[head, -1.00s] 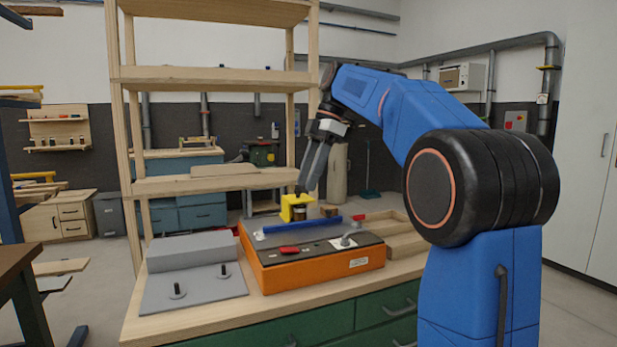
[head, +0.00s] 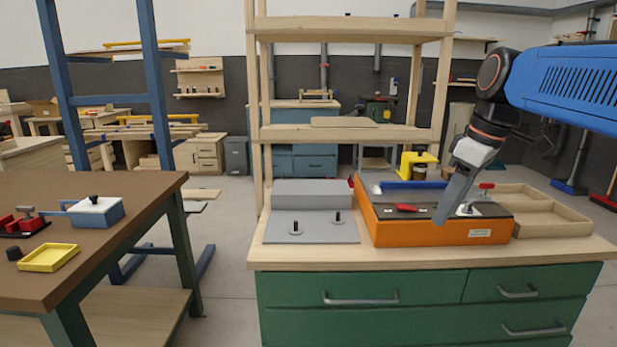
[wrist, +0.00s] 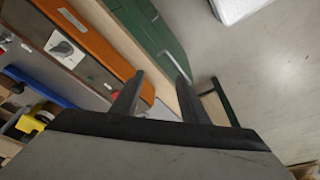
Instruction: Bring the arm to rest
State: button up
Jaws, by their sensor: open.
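My blue arm reaches in from the right of the head view, and my gripper (head: 448,208) hangs fingers down in front of the orange machine (head: 410,233). In the wrist view my gripper (wrist: 154,82) shows two fingers apart with nothing between them. Beyond the fingers are the bench's front edge, its green drawers (wrist: 150,35) and the floor. From the head view I cannot tell how far the fingertips are from the orange machine.
A grey plate with two pegs (head: 310,230) lies left of the machine. Wooden trays (head: 545,215) lie on the right. A yellow part (head: 415,165) stands behind. A brown table (head: 120,190) with a yellow tray (head: 48,257) stands left. Floor shows between the tables.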

jog(key=s+f+m+t+h, duration=0.1)
jog(key=s+f+m, duration=0.3)
jog(key=s+f, duration=0.4)
jog(key=s+d+f+m+t+h, duration=0.1)
jog(key=s+f+m, duration=0.3)
jog(key=s+f, duration=0.5)
notch_tip(320, 180, down, 5)
jog(key=shift+s+r+m+t, duration=0.2)
jog(key=shift+m+t, duration=0.1)
jog(key=shift+m, duration=0.1)
dwell(0.6)
